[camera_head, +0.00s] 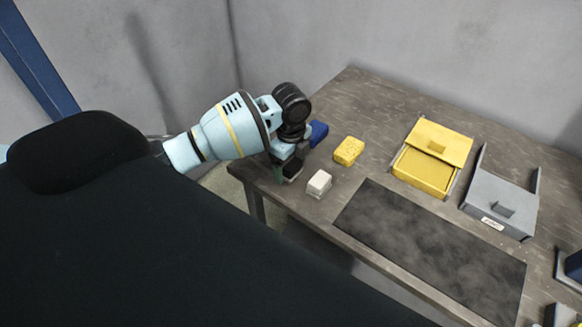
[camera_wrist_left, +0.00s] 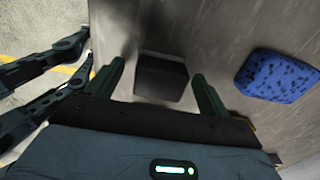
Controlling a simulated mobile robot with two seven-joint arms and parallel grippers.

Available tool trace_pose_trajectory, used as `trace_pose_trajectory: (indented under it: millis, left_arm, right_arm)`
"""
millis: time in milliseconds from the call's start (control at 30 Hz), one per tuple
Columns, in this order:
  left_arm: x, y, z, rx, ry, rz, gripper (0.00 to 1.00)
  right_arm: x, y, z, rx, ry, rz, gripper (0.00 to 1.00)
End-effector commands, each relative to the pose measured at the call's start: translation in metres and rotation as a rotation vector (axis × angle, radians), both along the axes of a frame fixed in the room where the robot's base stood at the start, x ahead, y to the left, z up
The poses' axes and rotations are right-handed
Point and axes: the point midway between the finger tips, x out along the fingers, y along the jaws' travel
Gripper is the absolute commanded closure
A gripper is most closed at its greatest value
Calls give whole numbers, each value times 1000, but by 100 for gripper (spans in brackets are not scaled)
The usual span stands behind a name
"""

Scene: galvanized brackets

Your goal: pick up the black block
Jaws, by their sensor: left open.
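The black block (camera_wrist_left: 162,76) lies on the table in the left wrist view, ahead of my left gripper and between the lines of its two fingers. My left gripper (camera_wrist_left: 155,88) is open, with a green finger on each side and nothing held. In the head view my left gripper (camera_head: 286,172) points down at the table's left corner, and the arm and gripper largely hide the block there. I cannot tell the exact height of the fingertips above the table. My right gripper does not show.
A blue sponge (camera_head: 318,133) lies just beyond the gripper; it also shows in the wrist view (camera_wrist_left: 280,75). A yellow sponge (camera_head: 349,151) and a white block (camera_head: 319,184) are nearby. A dark mat (camera_head: 430,250), yellow tray (camera_head: 430,160) and grey tray (camera_head: 503,195) lie right.

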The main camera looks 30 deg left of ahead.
Motion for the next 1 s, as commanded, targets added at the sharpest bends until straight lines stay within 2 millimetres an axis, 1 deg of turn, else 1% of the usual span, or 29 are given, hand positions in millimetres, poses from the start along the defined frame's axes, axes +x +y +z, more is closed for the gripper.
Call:
trace_pose_trajectory:
  millis: [167,267,500,533,567,833,1000]
  left_arm:
    - [0,0,0,0,-1,-1,20]
    - [0,0,1,0,-1,-1,32]
    - [0,0,1,-1,-2,-1,63]
    - [0,0,1,-1,-2,-1,67]
    - [0,0,1,-1,-2,-1,69]
    - [1,0,2,-1,-2,-1,69]
    - [1,-1,12,-2,-4,-2,69]
  right_arm:
    - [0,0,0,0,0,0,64]
    - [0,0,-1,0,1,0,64]
    - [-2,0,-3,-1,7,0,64]
    - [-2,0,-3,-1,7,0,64]
    - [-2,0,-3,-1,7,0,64]
    - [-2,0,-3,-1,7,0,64]
    - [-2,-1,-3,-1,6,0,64]
